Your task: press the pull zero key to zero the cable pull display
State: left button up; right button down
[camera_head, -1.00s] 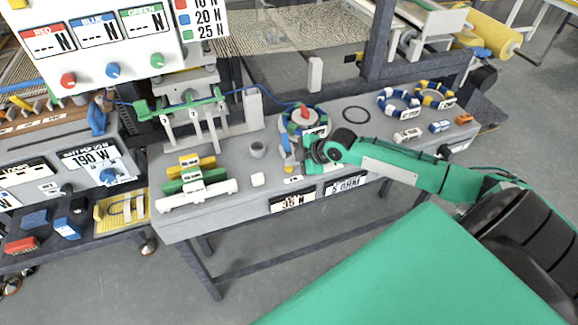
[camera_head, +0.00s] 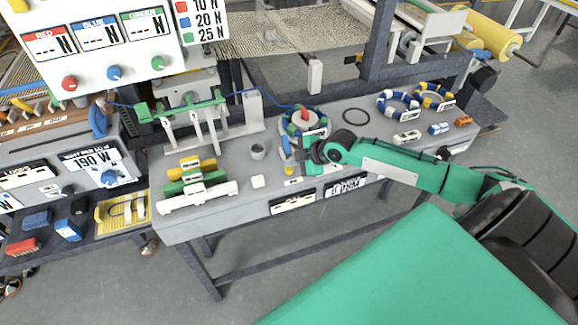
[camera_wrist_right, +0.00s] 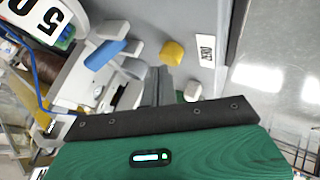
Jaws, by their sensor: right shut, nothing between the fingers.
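A small yellow key (camera_wrist_right: 172,52) sits on the grey bench beside a label reading ZERO (camera_wrist_right: 206,50) in the right wrist view. In the head view the key (camera_head: 289,170) is small, just left of my right gripper (camera_head: 304,166). In the wrist view the shut, empty fingertips (camera_wrist_right: 158,82) are short of the key in the picture; height above the bench is unclear. A white display (camera_head: 293,203) is on the bench's front edge, its text too small to read, with a second display (camera_head: 345,187) to its right. My left gripper is not in view.
A blue-and-white ring with a red knob (camera_head: 305,120) stands behind my right gripper. Cable coils (camera_head: 398,103) lie at right. A blue cable runs to the clamp stand (camera_head: 195,120).

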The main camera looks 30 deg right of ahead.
aim_at(292, 170)
jog(key=shift+r, duration=0.4)
jog(key=shift+r, duration=0.15)
notch_tip(292, 170, up, 5)
jog(key=p, duration=0.4)
jog(key=shift+a+f, duration=0.1)
jog(key=shift+f, duration=0.1)
dwell(0.5)
